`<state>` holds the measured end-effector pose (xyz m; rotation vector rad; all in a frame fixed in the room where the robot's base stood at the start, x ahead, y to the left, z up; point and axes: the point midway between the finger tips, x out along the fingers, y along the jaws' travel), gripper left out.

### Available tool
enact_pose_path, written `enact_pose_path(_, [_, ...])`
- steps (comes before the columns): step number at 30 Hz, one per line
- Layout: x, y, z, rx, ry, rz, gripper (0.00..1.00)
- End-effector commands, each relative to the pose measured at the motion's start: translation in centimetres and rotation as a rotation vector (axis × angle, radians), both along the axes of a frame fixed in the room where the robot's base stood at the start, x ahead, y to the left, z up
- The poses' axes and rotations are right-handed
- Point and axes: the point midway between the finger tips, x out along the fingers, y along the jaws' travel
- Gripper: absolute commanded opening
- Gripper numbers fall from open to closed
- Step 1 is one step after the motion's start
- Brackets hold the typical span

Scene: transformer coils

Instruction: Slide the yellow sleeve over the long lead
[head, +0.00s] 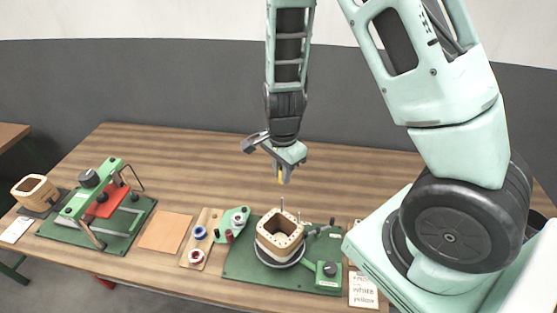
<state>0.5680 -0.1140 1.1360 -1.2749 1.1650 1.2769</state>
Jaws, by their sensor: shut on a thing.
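My gripper (282,165) points down over the workbench and is shut on the yellow sleeve (281,175), a small thin upright piece below the fingers. The wound coil (279,238) stands on a green fixture board at the front right of the bench. A thin lead (282,204) rises upright from the coil's back edge, and this looks like the long lead. A shorter lead end shows beside it to the right. In the picture the sleeve's lower end is just above the lead's tip, with a small gap. I cannot tell how well they line up in depth.
The green fixture board (240,262) carries a black-knobbed clamp (329,269). Left of it lie a wooden spool board (190,257), an orange-brown sheet (166,232) and a green press (100,205). A label card (363,290) lies at right. The back of the bench is clear.

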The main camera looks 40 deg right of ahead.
Motion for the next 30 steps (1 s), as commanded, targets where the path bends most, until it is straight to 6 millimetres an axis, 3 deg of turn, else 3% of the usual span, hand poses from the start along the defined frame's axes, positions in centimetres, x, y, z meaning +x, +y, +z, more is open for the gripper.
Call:
enact_pose_path(18, [0.0,0.0,-5.3,0.000,-0.001,0.003,0.00])
enact_pose_path(30, [0.0,0.0,-5.6,0.000,-0.001,0.003,0.00])
